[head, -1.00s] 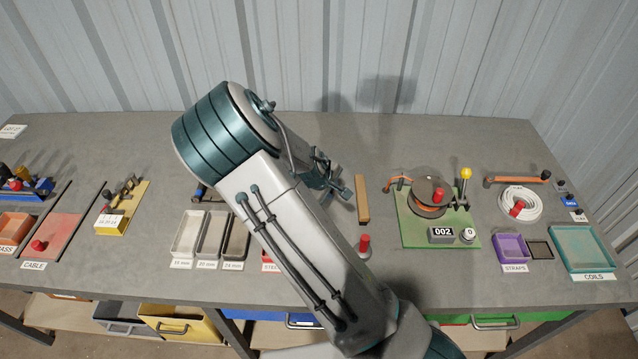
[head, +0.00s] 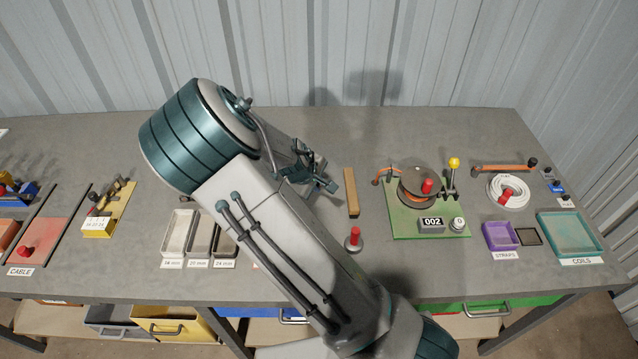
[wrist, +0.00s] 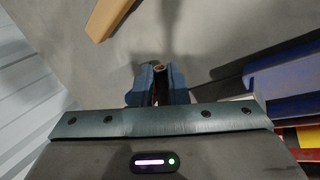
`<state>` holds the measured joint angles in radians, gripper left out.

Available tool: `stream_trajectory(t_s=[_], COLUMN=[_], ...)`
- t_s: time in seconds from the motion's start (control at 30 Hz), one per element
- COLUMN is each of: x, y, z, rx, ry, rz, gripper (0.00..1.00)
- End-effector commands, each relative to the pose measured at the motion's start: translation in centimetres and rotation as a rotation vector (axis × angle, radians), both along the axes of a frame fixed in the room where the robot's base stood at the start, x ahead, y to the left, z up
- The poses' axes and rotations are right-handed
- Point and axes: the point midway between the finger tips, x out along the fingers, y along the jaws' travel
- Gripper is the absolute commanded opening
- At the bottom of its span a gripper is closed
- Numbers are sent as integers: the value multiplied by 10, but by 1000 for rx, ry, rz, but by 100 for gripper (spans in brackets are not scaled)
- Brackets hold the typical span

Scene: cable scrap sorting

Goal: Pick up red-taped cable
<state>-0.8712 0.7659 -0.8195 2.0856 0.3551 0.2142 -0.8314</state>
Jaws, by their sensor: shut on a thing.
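My gripper (wrist: 158,85) shows in the wrist view with its two blue fingers closed on a thin dark cable piece (wrist: 159,70). A copper-coloured, round end of the piece sticks out beyond the fingertips. The rest of the piece is hidden between and behind the fingers, and I cannot make out red tape on it. In the head view my gripper (head: 328,184) is small and partly hidden by my arm, above the grey bench (head: 345,285) just left of a wooden bar (head: 351,192). The held piece cannot be told apart there.
Three narrow size-marked trays (head: 178,232) lie left of my arm. A red-knobbed post (head: 354,240) stands in front of the bar. A green fixture (head: 405,222), purple tray (head: 499,237) and teal tray (head: 572,232) lie right.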

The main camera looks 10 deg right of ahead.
Motion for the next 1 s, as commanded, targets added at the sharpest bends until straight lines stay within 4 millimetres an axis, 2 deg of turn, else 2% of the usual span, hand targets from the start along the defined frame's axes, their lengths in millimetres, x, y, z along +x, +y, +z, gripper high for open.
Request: stream_trajectory(t_s=[0.6, 1.0], x=[-61, -84], y=[63, 85], z=[46, 62], rx=[0, 0], ry=[0, 0], rz=[5, 1], gripper=[0, 0])
